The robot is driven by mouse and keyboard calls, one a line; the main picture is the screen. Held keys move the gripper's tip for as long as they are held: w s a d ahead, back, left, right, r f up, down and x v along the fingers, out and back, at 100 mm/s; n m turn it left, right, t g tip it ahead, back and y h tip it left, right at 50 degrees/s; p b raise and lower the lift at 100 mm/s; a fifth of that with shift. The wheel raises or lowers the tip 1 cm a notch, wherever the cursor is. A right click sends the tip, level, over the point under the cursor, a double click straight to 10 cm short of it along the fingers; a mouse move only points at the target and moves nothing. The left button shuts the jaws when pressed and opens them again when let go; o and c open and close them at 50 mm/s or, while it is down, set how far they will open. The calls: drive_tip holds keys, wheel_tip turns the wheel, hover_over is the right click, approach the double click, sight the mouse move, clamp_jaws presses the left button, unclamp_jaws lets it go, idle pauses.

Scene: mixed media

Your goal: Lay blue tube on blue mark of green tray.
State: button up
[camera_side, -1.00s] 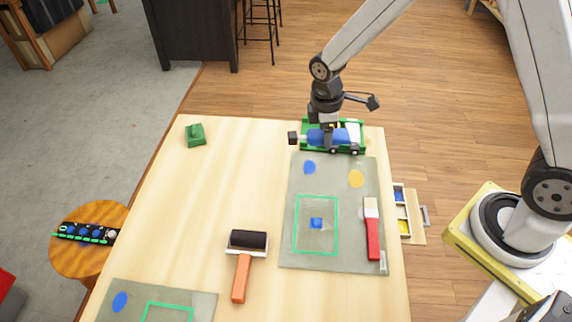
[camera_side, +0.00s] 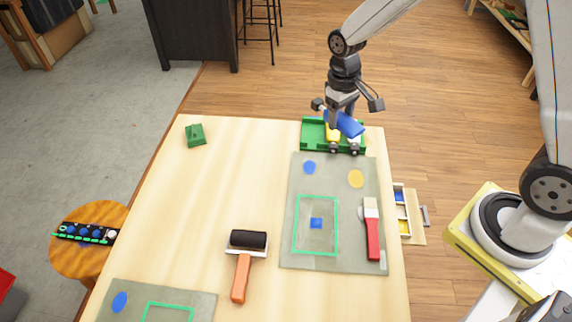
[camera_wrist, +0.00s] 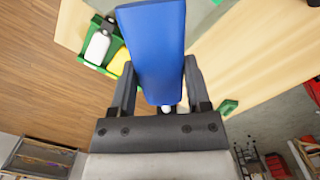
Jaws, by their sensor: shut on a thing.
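My gripper (camera_side: 342,112) is shut on the blue tube (camera_side: 350,125) and holds it tilted above the green tray (camera_side: 314,137) at the table's far edge. In the wrist view the blue tube (camera_wrist: 155,45) fills the upper middle between the fingers (camera_wrist: 157,82), its small pale end toward the palm. A yellow tube (camera_side: 333,135) and a white tube (camera_side: 354,137) lie in the tray. They also show in the wrist view, partly behind the blue tube. I cannot make out a blue mark on this tray.
A grey sheet (camera_side: 300,262) has a green outline, a blue square, blue and yellow blobs and a red-handled brush (camera_side: 372,230). A roller (camera_side: 244,262) and small green object (camera_side: 195,135) lie left. A dark strip with blue spots (camera_side: 84,232) sits on the stool. The table's left middle is clear.

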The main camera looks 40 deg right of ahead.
idle(0.7)
drive_tip(key=w+n, duration=0.1)
drive_tip(key=w+f+n, duration=0.1)
drive_tip(key=n, duration=0.1)
drive_tip(key=w+d+n, duration=0.1)
drive_tip(key=shift+f, duration=0.15)
drive_tip(key=w+d+f+n, duration=0.1)
drive_tip(key=w+f+n, duration=0.15)
drive_tip(key=n, duration=0.25)
drive_tip(key=n+t, duration=0.1)
drive_tip(key=n, duration=1.7)
hover_over(312, 135)
wheel_tip(312, 135, down, 7)
drive_tip(key=shift+s+r, duration=0.15)
drive_tip(key=shift+h, duration=0.3)
drive_tip(key=shift+f, duration=0.25)
drive_tip(key=shift+f, duration=3.5)
